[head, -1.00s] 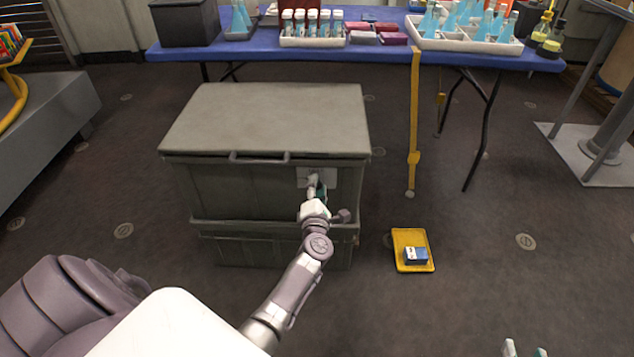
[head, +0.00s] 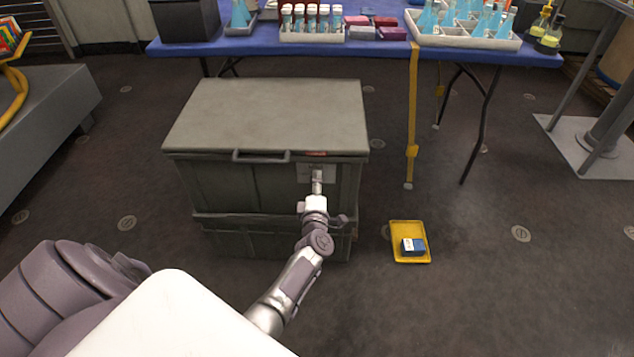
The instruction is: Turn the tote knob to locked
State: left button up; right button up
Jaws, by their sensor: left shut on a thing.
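The grey tote (head: 225,182) stands on the floor with its lid (head: 270,115) down. A pale plate (head: 303,172) is on its front face near the right end, with a small red mark (head: 316,153) just above it. My left gripper (head: 317,178) reaches the plate from the front and is shut on the knob there. The gripper hides most of the knob, so its exact angle cannot be told. My right gripper is out of view.
A lidded handle (head: 262,157) sits at the tote's front. A yellow tray (head: 397,256) with a blue box (head: 413,247) lies on the floor to the right. A blue-topped table (head: 385,51) with labware stands behind.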

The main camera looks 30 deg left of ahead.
pick_arm(q)
jog(key=shift+f, duration=0.1)
jog(key=o, duration=1.1)
jog(key=shift+o, duration=0.2)
jog(key=shift+s+d, duration=0.1)
jog(key=v, duration=0.7)
jog(key=shift+s, duration=0.2)
